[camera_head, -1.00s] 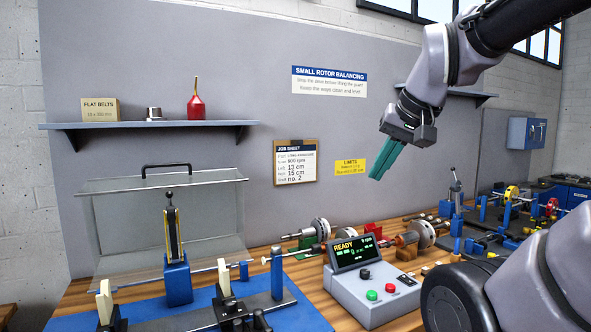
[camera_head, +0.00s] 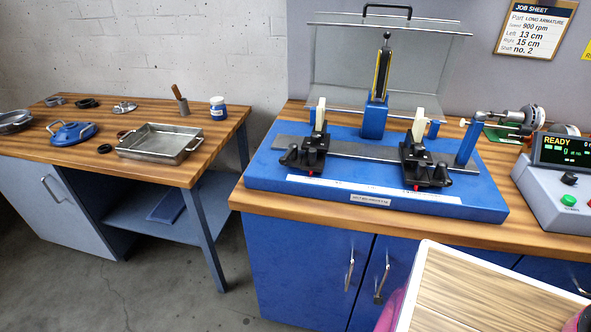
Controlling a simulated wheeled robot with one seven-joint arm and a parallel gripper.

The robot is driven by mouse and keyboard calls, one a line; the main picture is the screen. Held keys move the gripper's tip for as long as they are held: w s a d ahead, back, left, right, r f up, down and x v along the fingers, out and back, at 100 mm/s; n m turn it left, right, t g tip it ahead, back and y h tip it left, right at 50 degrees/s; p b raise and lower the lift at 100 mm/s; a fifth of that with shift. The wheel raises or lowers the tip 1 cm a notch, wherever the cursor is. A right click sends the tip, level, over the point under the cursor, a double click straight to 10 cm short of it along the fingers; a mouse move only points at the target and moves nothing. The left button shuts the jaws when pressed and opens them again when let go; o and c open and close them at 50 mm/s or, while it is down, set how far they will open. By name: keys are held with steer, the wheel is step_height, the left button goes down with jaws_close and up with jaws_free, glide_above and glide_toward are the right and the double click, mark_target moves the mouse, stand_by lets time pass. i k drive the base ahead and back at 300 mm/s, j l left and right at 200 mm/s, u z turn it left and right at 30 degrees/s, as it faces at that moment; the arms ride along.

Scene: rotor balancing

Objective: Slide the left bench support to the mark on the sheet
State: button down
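The left bench support (camera_head: 310,150) is a black carriage with a cream upright plate, standing on the grey rail (camera_head: 365,150) of the blue balancing bench (camera_head: 480,205). A small red pointer shows at its front foot, over the left part of the white scale strip (camera_head: 345,187). The scale marks are too small to read. The right support (camera_head: 425,160) stands apart on the same rail. The job sheet (camera_head: 535,28) on the wall reads Left 13 cm, Right 15 cm, Shaft no. 2. My gripper is out of view.
A clear guard (camera_head: 345,62) with a black handle stands behind the rail. A blue post (camera_head: 467,147) is at the rail's right end. The control box (camera_head: 560,195) is further right. A side table (camera_head: 75,150) with a metal tray (camera_head: 160,142) is at left.

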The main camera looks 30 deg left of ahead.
mark_target(313, 159)
steer(key=k+u, duration=0.25)
steer(key=u, duration=0.25)
steer(key=k+j+u, duration=0.1)
steer(key=u, duration=0.35)
steer(key=l+u, duration=0.5)
steer(key=u, duration=0.15)
